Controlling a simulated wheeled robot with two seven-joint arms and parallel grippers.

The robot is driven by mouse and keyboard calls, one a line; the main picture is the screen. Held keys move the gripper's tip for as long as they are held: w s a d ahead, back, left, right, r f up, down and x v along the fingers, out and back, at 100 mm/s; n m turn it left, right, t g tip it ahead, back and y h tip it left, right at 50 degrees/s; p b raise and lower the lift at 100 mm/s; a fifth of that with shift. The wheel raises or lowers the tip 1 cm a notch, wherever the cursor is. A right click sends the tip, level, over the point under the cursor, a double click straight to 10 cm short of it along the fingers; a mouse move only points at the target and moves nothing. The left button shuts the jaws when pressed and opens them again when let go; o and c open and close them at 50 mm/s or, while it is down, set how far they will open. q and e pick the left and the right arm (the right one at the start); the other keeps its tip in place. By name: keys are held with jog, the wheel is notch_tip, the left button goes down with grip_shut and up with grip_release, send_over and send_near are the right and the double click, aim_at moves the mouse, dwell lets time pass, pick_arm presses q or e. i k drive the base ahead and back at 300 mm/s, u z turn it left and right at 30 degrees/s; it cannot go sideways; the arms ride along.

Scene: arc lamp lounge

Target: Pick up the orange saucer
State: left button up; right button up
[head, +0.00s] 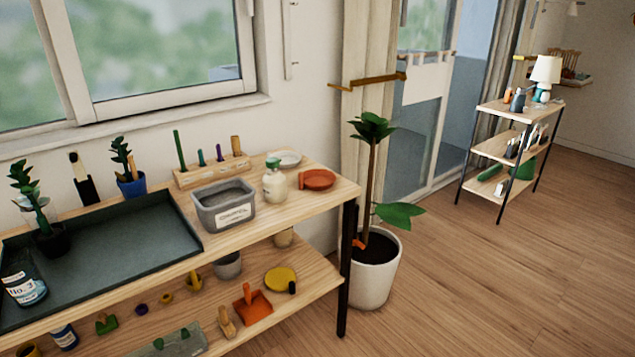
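An orange saucer (319,180) lies on the top board of the wooden shelf table (228,235), near its right end and toward the back. A cream jar with a green lid (275,183) stands just left of it. A white saucer (287,158) lies behind and to its left. Something small and orange sits at the saucer's left edge; I cannot tell whether it is part of it. Neither of my grippers shows in the head view.
A grey bin (223,204) and a dark tray (105,252) occupy the top board. The lower shelf holds an orange dustpan (252,304) and a yellow disc (281,278). A potted plant (375,270) stands right of the table. Open wooden floor (480,290) lies further right.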

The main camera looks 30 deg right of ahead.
aim_at(316, 180)
jog(key=u, duration=0.05)
jog(key=k, duration=0.45)
jog(key=z, duration=0.75)
jog(key=i, duration=1.3)
jog(key=u, duration=0.1)
